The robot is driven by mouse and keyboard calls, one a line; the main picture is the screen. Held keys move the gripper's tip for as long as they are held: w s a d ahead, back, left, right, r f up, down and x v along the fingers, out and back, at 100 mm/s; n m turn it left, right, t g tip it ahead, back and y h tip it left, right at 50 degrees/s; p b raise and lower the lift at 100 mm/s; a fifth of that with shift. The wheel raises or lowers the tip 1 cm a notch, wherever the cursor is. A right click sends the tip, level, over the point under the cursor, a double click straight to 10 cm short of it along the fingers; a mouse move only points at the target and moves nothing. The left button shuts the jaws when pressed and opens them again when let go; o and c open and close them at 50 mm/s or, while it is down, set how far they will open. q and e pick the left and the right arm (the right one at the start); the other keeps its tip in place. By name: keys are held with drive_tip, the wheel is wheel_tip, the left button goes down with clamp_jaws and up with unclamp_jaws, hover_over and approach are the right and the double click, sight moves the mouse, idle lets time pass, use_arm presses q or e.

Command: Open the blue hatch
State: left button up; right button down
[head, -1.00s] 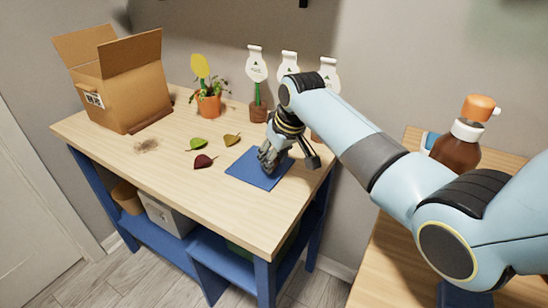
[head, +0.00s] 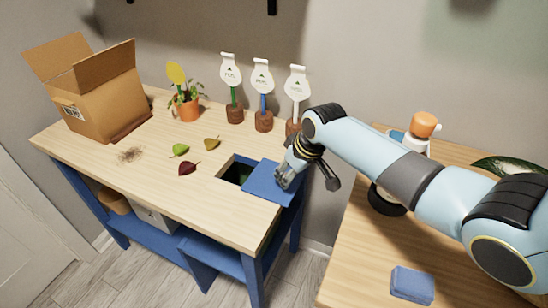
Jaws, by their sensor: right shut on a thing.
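The blue hatch (head: 268,187) is a flat blue panel on the wooden table top. It lies to the right of a dark square opening (head: 237,171), which it partly uncovers. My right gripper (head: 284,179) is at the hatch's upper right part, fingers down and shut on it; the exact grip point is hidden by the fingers. My left gripper does not show.
Three loose leaves, green (head: 180,149), yellow (head: 211,143) and dark red (head: 188,168), lie left of the opening. A potted plant (head: 187,109), three tagged stands (head: 263,120) and an open cardboard box (head: 105,100) stand behind. A side table (head: 350,272) holds a bottle and blue cloth.

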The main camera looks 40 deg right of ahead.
idle(0.3)
drive_tip(key=c, duration=1.1)
unclamp_jaws()
drive_tip(key=shift+o, duration=0.2)
drive_tip(key=v, duration=1.2)
